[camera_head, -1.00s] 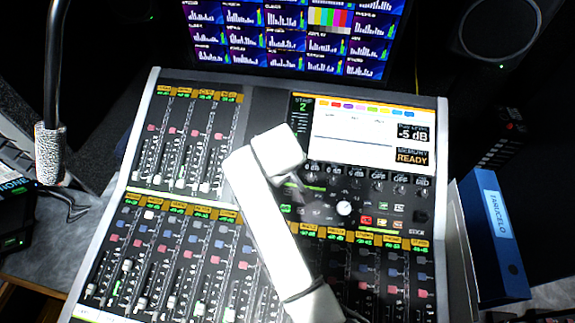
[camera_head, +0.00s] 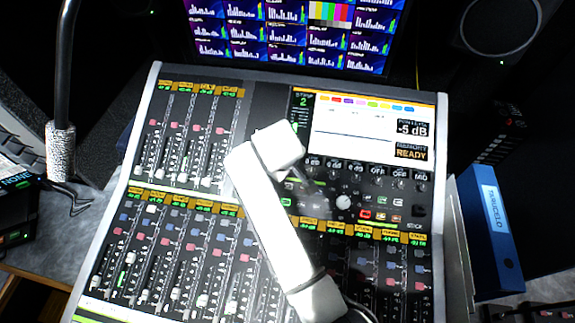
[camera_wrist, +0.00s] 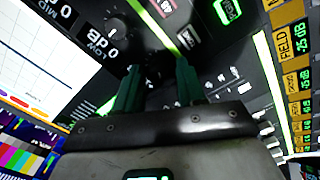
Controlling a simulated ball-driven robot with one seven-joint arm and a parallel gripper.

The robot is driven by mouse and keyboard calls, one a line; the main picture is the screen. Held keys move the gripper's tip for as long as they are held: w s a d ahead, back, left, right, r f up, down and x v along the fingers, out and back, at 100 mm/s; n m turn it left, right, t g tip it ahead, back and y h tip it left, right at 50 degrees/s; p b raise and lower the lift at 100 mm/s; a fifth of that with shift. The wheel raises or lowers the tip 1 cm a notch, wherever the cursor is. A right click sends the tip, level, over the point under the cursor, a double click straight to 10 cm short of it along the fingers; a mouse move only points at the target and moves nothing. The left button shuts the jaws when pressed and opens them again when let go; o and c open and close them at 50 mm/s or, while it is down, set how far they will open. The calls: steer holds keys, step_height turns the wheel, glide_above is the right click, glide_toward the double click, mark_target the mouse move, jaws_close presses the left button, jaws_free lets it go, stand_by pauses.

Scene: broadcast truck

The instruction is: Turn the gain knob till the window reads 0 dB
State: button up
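The window (camera_head: 411,129) at the upper right of the console reads -5 dB in the head view. My gripper (camera_head: 312,207) is over the knob area below the screen, partly hidden by my white arm and blurred. In the wrist view its two green fingers (camera_wrist: 158,78) stand apart, pointing at the dark panel. Dark shapes show between and beyond the fingertips; I cannot tell which is the gain knob or whether a finger touches it. A black knob (camera_wrist: 118,30) with "0 dB" labels is beyond the left finger.
A pale round knob (camera_head: 344,202) sits right of my gripper. A row of small knobs (camera_head: 378,173) runs below the white screen (camera_head: 350,140). Faders (camera_head: 180,265) fill the console's front. A blue binder (camera_head: 490,230) stands at right, a microphone stem (camera_head: 61,150) at left.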

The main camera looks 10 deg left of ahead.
steer(key=shift+o, duration=0.4)
steer(key=shift+r, duration=0.1)
steer(key=b+v, duration=0.1)
steer(key=v, duration=0.9)
steer(key=shift+r, duration=0.3)
steer(key=shift+s, duration=0.1)
